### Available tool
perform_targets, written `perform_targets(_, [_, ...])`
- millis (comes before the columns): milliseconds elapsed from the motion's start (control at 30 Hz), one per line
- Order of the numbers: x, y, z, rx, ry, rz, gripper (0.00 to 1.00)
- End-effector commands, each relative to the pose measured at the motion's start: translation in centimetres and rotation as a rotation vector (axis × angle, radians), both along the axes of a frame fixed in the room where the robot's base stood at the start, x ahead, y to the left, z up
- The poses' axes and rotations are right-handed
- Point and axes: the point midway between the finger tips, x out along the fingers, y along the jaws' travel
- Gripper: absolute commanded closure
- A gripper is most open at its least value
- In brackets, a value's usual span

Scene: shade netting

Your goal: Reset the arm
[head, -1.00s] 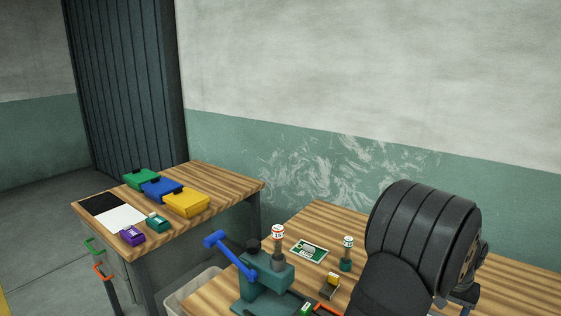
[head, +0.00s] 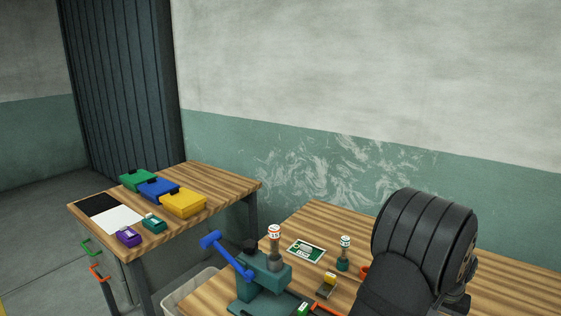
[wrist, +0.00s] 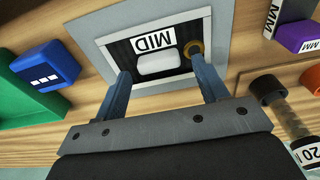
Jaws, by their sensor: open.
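My gripper (wrist: 163,76) is open in the wrist view, its two blue-grey fingers spread apart with nothing held between them. Beyond the fingertips is a dark panel labelled MID (wrist: 150,44) in a light grey frame, with a white rounded piece (wrist: 160,62) and a brass ring (wrist: 190,48) on it. I cannot tell how far the fingertips are from the panel. In the head view my black arm fills the lower right, and my gripper is hidden there.
The near bench holds a teal press (head: 262,285) with a blue lever (head: 228,256), a green card (head: 306,249) and a small labelled bottle (head: 344,252). A left bench holds green, blue and yellow boxes (head: 183,203). A pale bin (head: 190,288) stands between the benches.

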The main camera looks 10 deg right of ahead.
Motion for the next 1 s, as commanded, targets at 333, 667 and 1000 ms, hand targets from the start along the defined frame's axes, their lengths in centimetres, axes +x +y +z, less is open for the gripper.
perform_targets(333, [-3.7,-0.3,5.5,-0.005,-0.002,-0.003,0.34])
perform_targets(667, [-9.4,-0.7,8.9,-0.005,-0.002,-0.003,0.34])
perform_targets(1000, [-9.8,2.9,11.4,-0.003,-0.001,0.005,0.34])
